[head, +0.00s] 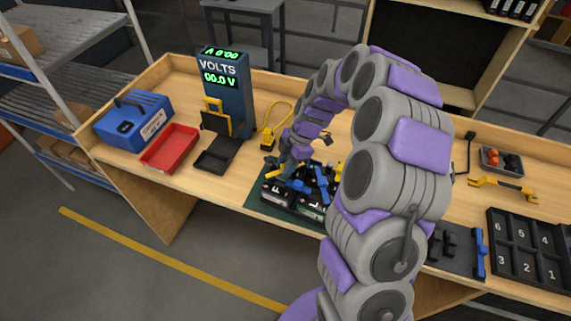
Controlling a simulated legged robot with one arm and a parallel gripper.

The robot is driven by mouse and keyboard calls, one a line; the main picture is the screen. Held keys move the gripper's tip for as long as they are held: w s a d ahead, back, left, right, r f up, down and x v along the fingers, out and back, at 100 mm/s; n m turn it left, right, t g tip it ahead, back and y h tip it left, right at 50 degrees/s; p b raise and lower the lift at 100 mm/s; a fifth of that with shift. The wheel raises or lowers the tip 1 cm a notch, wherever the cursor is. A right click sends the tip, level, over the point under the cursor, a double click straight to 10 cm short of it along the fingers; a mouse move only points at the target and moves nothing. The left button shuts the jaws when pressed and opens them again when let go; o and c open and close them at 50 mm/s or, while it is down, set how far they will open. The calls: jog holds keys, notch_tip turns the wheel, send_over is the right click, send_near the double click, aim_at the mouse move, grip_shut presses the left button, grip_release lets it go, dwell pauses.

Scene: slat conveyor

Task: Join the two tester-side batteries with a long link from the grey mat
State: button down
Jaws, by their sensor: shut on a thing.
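Batteries (311,208) with black bodies and pale labels stand close together on a green mat (262,212) at the middle of the bench. Blue and yellow parts show among them, too small to sort apart. My gripper (291,172) reaches down over the tester-side batteries, at the left of this group. It is shut on what looks like a long link; its outline is mostly lost among the dark and blue parts. I cannot tell whether it touches the terminals. The grey mat (459,266) lies at the right, with black pieces and a blue link (481,262) on it. My arm hides part of the batteries.
The volt tester (227,93) reads 00.0 V, with a black cradle (217,155) before it. A red tray (170,148) and blue box (134,120) stand left.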

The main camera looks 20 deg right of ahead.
jog(key=shift+f, duration=0.25)
jog(key=c, duration=0.8)
grip_release()
jog(key=shift+d+r, duration=0.1)
jog(key=shift+w+d+r, duration=0.1)
jog(key=shift+w+r, duration=0.05)
jog(key=shift+r, duration=0.05)
jog(key=v, duration=1.6)
jog(key=shift+d+r+p, duration=0.15)
jog(key=shift+r+p, duration=0.1)
jog(key=shift+p, duration=0.15)
